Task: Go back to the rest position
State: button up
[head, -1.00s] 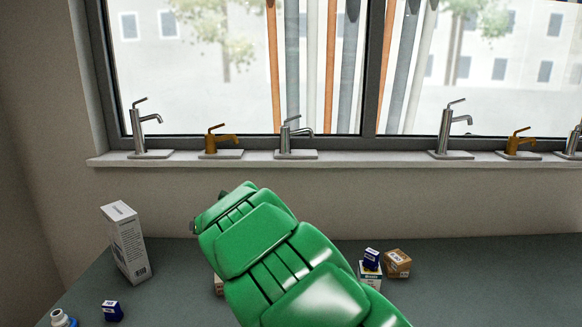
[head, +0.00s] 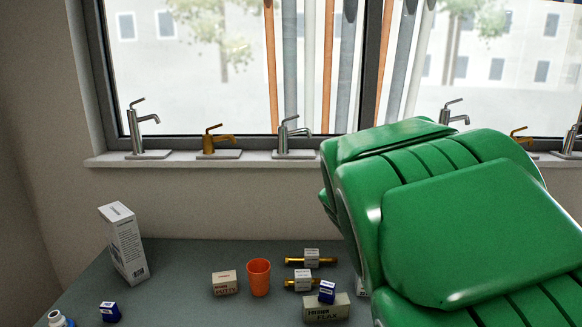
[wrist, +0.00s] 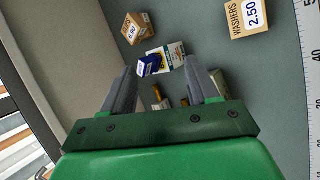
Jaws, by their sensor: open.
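My gripper (wrist: 163,88) shows in the wrist view with its two grey fingers apart and nothing held between them. It is above the grey-green counter (wrist: 215,50), with small boxes seen beyond the fingertips. In the head view my green arm fills the right side and hides part of the counter and window; the gripper fingers do not show there.
On the counter (head: 190,262) stand a tall white box (head: 123,243), a putty box (head: 225,283), an orange cup (head: 258,277), a flax box (head: 326,308) and a small blue box (head: 110,312). Taps line the sill (head: 240,157). A washers box (wrist: 246,17) shows in the wrist view.

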jog(key=s+d+f+m+g+y, duration=0.15)
jog(key=s+m+g, duration=0.3)
jog(key=s, duration=0.95)
jog(key=s+d+f+m+g, duration=0.25)
jog(key=s+m, duration=0.35)
jog(key=s, duration=0.7)
jog(key=s+a+m+g+y, duration=0.2)
jog(key=s+a+m, duration=0.15)
jog(key=s, duration=0.75)
jog(key=a+r+t+y, duration=0.1)
jog(key=a+r, duration=0.1)
jog(key=a, duration=0.5)
jog(key=shift+s, duration=0.4)
jog(key=shift+y, duration=0.25)
